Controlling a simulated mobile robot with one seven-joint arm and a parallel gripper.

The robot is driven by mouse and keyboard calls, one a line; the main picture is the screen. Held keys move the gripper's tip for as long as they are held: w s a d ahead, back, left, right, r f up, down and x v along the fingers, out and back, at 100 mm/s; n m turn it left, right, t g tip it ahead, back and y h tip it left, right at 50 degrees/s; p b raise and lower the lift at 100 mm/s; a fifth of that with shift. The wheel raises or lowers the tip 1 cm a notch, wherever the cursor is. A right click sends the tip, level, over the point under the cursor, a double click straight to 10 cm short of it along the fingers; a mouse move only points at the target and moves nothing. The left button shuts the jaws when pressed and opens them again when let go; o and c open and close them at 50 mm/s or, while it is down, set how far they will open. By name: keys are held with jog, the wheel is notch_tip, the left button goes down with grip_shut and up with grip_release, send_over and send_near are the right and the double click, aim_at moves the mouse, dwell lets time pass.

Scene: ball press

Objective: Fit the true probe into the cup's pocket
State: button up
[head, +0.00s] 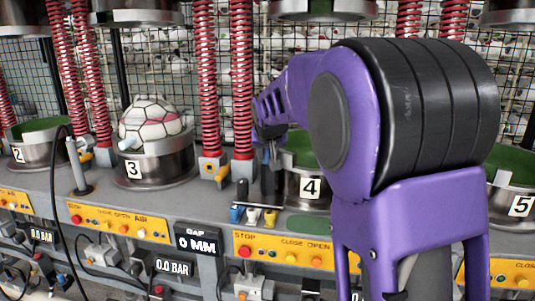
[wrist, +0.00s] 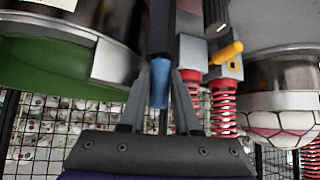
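My gripper (head: 269,185) is in front of cup 4 (head: 305,188), pointing down near the panel edge. By the gripper in the head view are a blue piece (head: 237,213), a white piece (head: 253,216) and a yellow piece (head: 270,217), perhaps probe ends. I cannot tell which is the true probe. Cup 4's pocket is not visible.
Cup 3 (head: 150,166) holds a patterned ball (head: 151,122). Red springs (head: 241,85) rise left of my gripper, with a yellow lever (head: 222,172) at their foot. A black knob (head: 242,188) stands close beside my gripper. Cup 5 (head: 515,200) is at the right.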

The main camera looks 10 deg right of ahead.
jog(key=o, duration=0.3)
jog(key=shift+d+f, duration=0.1)
jog(key=shift+f, duration=0.05)
